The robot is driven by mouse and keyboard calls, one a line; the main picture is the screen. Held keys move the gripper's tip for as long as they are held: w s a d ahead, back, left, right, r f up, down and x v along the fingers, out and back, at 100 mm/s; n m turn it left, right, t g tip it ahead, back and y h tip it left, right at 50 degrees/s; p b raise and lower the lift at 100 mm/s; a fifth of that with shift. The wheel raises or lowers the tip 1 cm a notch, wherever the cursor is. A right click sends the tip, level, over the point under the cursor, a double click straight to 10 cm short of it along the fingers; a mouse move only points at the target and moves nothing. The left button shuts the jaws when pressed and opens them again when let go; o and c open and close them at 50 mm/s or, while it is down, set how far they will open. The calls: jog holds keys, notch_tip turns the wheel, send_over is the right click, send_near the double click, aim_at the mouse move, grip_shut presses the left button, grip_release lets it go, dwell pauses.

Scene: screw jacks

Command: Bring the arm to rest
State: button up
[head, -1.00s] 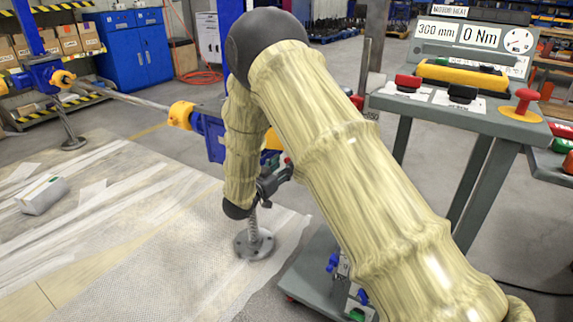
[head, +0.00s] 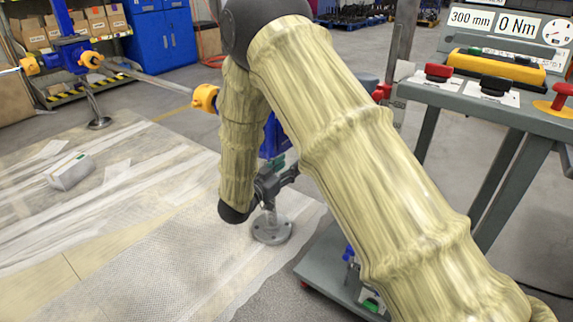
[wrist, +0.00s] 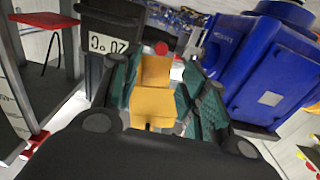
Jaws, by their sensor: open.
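My gripper (wrist: 165,98) is open, with green pads on both sides. A yellow block-like part (wrist: 155,100) shows between the pads; I cannot tell whether they touch it. In the head view, my arm in its cream sleeve bends down, and the gripper (head: 280,168) sits beside the near screw jack, largely hidden behind the forearm. The near jack's blue housing (head: 273,138) shows only partly, with its round foot (head: 271,230) on the floor sheet. In the wrist view, a large blue housing (wrist: 268,72) stands close to the right finger.
A control stand (head: 490,105) with a 300 mm and 0 Nm display is at right. A far screw jack (head: 75,55) joins the near one by a shaft (head: 145,82). A small white box (head: 71,171) lies on the sheeted floor, which is otherwise mostly open.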

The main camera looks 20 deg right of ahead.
jog(key=s+d+f+n+g+y, duration=0.1)
jog(key=s+f+n+y, duration=0.15)
jog(key=s+f, duration=0.45)
jog(key=s+d+f+n+y, duration=0.1)
jog(key=s+f+n+y, duration=0.15)
jog(key=f, duration=0.75)
jog(key=s+d+f+n+g+y, duration=0.15)
jog(key=s+f+y, duration=0.3)
jog(key=f, duration=0.45)
jog(key=s+a+f+n+g+y, duration=0.1)
jog(key=s+f+g+y, duration=0.3)
jog(key=s, duration=0.9)
jog(key=s+f+n+g+h, duration=0.1)
jog(key=s+f+n+g, duration=0.1)
jog(key=s+f, duration=0.8)
jog(key=s+r+g+y, duration=0.2)
jog(key=s+r+g, duration=0.15)
jog(key=s, duration=1.05)
notch_tip(320, 180, up, 27)
jog(key=t+p, duration=0.1)
jog(key=p, duration=2.6)
jog(key=shift+w+a+r+p, duration=0.15)
jog(key=shift+w+a+p, duration=0.1)
jog(key=shift+w+p, duration=0.05)
